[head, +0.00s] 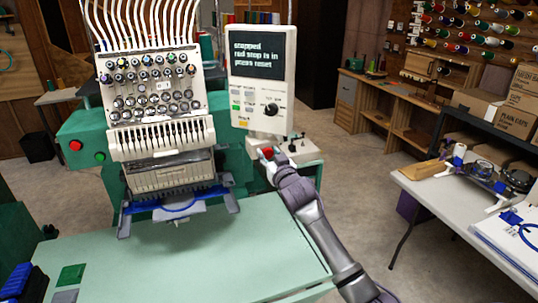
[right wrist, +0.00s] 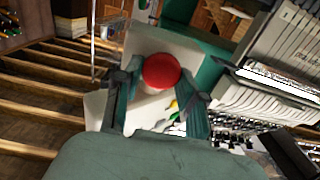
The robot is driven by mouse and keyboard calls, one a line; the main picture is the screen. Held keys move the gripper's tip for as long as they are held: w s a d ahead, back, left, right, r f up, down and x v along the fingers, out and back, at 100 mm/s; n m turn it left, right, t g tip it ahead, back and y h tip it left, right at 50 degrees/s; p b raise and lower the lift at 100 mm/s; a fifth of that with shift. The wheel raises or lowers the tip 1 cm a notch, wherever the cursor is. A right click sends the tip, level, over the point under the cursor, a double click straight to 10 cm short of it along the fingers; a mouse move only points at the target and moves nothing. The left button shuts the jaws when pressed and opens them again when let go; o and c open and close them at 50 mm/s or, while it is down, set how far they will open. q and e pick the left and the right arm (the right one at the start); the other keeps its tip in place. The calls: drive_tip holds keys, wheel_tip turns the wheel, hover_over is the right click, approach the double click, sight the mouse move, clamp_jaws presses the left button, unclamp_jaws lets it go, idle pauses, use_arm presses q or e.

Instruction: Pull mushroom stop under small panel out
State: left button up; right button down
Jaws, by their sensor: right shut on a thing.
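The red mushroom stop (head: 267,152) sits on a pale box under the small panel (head: 262,80), beside the green embroidery machine. The panel's screen reads "stopped", "red stop is in", "press reset". My right gripper (head: 267,157) reaches up to the stop from below right. In the right wrist view the red stop's round head (right wrist: 161,71) shows between the two fingers of my right gripper (right wrist: 158,84), which is shut on it. The stop's stem is hidden behind its head. My left gripper is not in view.
The embroidery machine (head: 160,100) stands left of the panel, with a green table (head: 190,265) in front. Another red button (head: 75,146) and a green one are on the machine's left side. Floor lies between.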

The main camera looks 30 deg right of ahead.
drive_tip(key=shift+s+a+p, duration=0.1)
drive_tip(key=shift+s+p, duration=0.35)
drive_tip(key=shift+f, duration=0.15)
drive_tip(key=c, duration=0.8)
unclamp_jaws()
drive_tip(key=shift+c, duration=0.2)
drive_tip(key=shift+o, duration=0.7)
drive_tip(key=shift+s, duration=0.15)
drive_tip(key=v, duration=1.2)
drive_tip(key=shift+r, duration=0.25)
drive_tip(key=shift+a+f, duration=0.1)
